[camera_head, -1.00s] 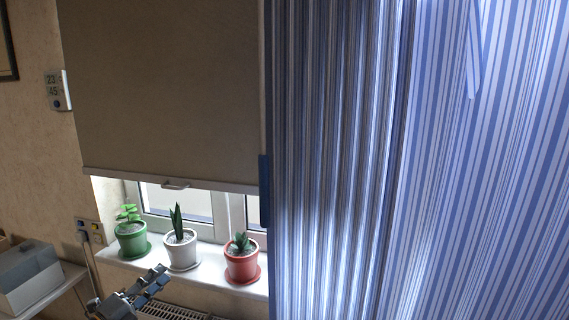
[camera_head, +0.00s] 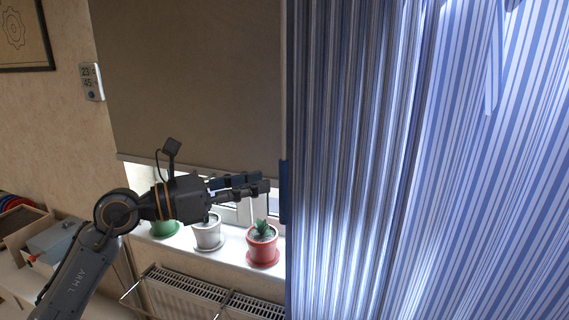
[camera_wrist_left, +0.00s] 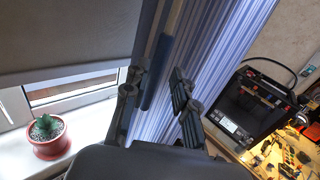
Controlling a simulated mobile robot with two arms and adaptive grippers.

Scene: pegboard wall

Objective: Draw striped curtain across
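The blue-and-white striped curtain (camera_head: 450,170) hangs over the right half of the head view, gathered in folds toward its left edge. A darker blue grip strip (camera_head: 285,190) runs along that edge; it also shows in the left wrist view (camera_wrist_left: 157,72). My left gripper (camera_head: 267,184) is just left of the strip, in front of the window and pointing right. In the left wrist view its fingers (camera_wrist_left: 160,88) are apart, with the strip and curtain edge seen between them, beyond the tips. No contact is evident. My right gripper is not in view.
A grey roller blind (camera_head: 190,80) covers the upper window. A red pot (camera_head: 262,250), a white pot (camera_head: 208,238) and a green pot (camera_head: 164,228) stand on the sill below my gripper. A radiator (camera_head: 190,290) is underneath. A black 3D printer (camera_wrist_left: 245,105) stands right of the curtain.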

